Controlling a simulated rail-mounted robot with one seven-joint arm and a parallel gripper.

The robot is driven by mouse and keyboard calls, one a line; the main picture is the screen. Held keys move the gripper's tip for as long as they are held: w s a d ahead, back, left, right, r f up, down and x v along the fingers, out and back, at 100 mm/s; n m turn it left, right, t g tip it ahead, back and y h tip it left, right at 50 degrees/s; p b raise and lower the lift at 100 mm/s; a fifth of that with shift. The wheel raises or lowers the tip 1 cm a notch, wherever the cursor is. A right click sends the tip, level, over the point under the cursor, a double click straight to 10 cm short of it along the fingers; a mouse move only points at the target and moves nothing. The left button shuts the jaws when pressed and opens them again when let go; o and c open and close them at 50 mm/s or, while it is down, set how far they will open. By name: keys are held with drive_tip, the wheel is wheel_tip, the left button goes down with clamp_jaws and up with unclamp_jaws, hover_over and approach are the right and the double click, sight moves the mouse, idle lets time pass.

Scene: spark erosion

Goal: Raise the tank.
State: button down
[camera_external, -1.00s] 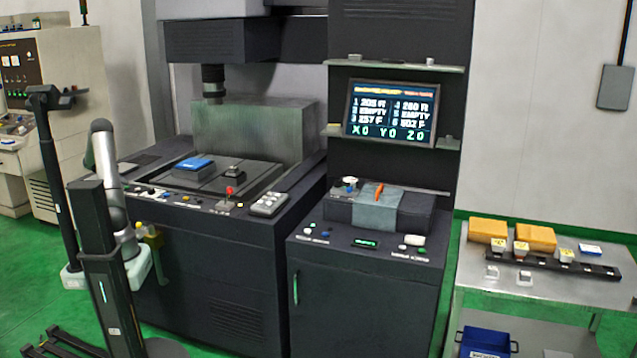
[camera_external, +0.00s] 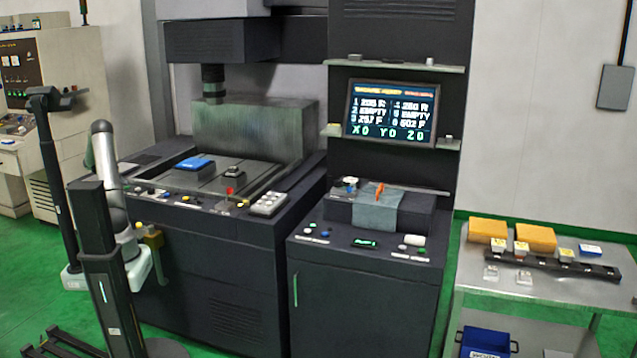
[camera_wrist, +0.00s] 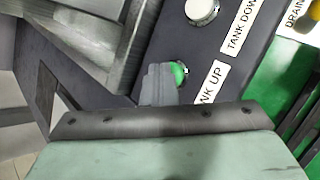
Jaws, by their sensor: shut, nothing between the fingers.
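The green button (camera_wrist: 180,73) shows in the wrist view beside a label partly hidden by my gripper, reading "NK UP". My gripper (camera_wrist: 160,82) is shut and empty. Its fingertips overlap the button's left edge in the picture; I cannot tell whether they press it. The white button (camera_wrist: 201,10), labelled "TANK DOW", lies just above. In the external view my gripper is hidden behind my arm, at the left end of the machine's front panel. Around the worktable (camera_external: 215,182) a thin pale edge shows, perhaps the tank's rim.
A blue block (camera_external: 195,163) lies on the worktable. A control pendant (camera_external: 268,204) sits on the front ledge. The screen (camera_external: 391,112) is lit. A side table (camera_external: 540,290) stands far right.

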drive_tip(key=shift+r+p, duration=0.3)
drive_tip(key=shift+r, duration=0.45)
drive_tip(key=shift+r+p, duration=1.55)
drive_tip(key=shift+r, duration=1)
drive_tip(key=s+d+r+m+g+y, duration=0.25)
drive_tip(key=s+d+m+g, duration=0.4)
drive_tip(key=s+d, duration=0.85)
drive_tip(key=s+d+f+m+y, duration=0.2)
drive_tip(key=s+m+y, duration=0.2)
drive_tip(key=s+m, duration=0.7)
drive_tip(key=s+t, duration=0.1)
drive_tip(key=s, duration=0.3)
